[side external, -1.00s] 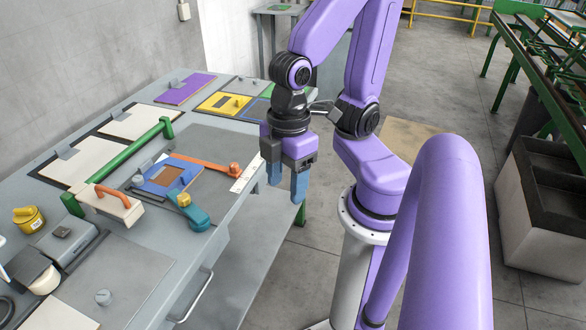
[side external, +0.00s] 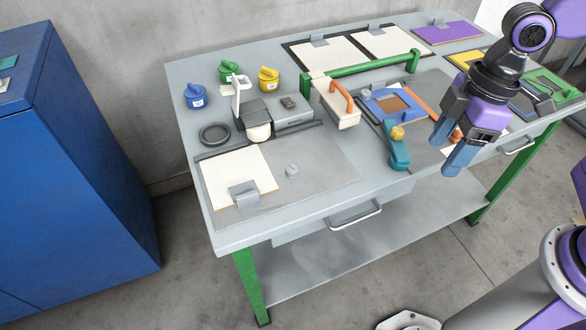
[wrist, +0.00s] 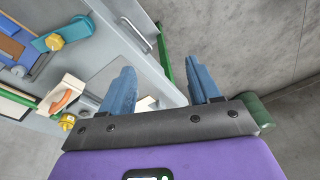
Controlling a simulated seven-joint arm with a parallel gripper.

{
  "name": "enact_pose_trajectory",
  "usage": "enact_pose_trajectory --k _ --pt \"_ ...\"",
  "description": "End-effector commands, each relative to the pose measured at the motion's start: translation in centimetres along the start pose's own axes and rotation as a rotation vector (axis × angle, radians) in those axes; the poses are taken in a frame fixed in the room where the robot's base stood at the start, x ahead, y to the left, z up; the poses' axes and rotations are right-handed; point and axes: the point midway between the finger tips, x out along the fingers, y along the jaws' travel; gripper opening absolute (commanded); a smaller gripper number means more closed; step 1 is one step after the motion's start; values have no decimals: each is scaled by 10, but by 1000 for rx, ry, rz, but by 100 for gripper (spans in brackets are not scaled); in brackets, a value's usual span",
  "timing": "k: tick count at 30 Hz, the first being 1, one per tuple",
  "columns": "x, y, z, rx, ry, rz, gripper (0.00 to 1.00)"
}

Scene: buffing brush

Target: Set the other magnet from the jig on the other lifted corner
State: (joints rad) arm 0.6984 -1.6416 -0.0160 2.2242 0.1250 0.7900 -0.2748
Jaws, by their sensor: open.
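My gripper (side external: 449,147) is open and empty, fingers pointing down, near the right front part of the bench. In the wrist view its two blue fingers (wrist: 165,88) stand wide apart with nothing between them. A blue plate (side external: 378,109) with a brown centre lies between a teal arm with a yellow knob (side external: 397,147) and an orange arm (side external: 421,105). A small grey knob (side external: 365,96) is at the plate's left corner. I cannot tell which pieces are the magnets.
A green rail (side external: 372,67) and a cream block with an orange handle (side external: 336,105) stand left of the plate. Bare grey mat (side external: 325,160) lies at the front.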

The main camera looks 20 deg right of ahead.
Motion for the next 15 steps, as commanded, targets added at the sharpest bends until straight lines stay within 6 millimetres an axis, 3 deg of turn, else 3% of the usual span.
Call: enact_pose_trajectory --k 1,6,9,15 --pt "6 12 -24 -1 22 -4 62" --pt "24 57 -97 -21 113 0 62" --pt "36 85 -130 -30 161 13 62" --pt "51 123 -166 -42 218 41 62"
